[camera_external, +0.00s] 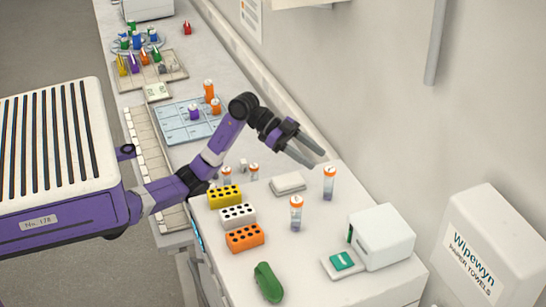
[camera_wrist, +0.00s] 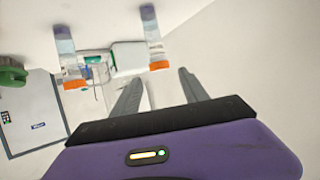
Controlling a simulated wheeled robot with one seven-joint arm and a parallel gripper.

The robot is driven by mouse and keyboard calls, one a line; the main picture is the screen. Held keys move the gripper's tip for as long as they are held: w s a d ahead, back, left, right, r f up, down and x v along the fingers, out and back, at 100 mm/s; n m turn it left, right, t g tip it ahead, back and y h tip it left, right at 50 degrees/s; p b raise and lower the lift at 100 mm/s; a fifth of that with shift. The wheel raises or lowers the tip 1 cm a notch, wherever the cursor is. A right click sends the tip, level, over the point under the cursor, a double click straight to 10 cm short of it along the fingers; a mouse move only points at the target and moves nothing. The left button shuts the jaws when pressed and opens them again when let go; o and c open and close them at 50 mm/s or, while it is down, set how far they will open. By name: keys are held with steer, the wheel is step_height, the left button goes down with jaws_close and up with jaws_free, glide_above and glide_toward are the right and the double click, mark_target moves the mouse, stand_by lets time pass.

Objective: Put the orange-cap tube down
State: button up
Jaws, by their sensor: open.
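Several orange-cap tubes stand upright on the white counter. One clear tube with an orange cap (camera_external: 329,183) is at the right, near the wall, and another (camera_external: 296,213) stands in front of it. Two shorter ones (camera_external: 227,175) (camera_external: 254,172) are behind the racks. My gripper (camera_external: 317,159) is open and empty, above and behind the right tube, apart from it. In the wrist view its fingers (camera_wrist: 158,85) are spread with nothing between them. Two orange-cap tubes (camera_wrist: 65,45) (camera_wrist: 151,28) show beyond the fingers, caps down in the picture. I cannot tell which tube the task means.
Yellow (camera_external: 225,195), white (camera_external: 238,215) and orange (camera_external: 245,238) racks stand left of the tubes. A white device (camera_external: 382,237), a green object (camera_external: 268,282) and a small white box (camera_external: 288,184) are on the counter. A paper towel dispenser (camera_external: 490,245) is at right.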

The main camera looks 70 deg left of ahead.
steer(key=shift+v, duration=2.55)
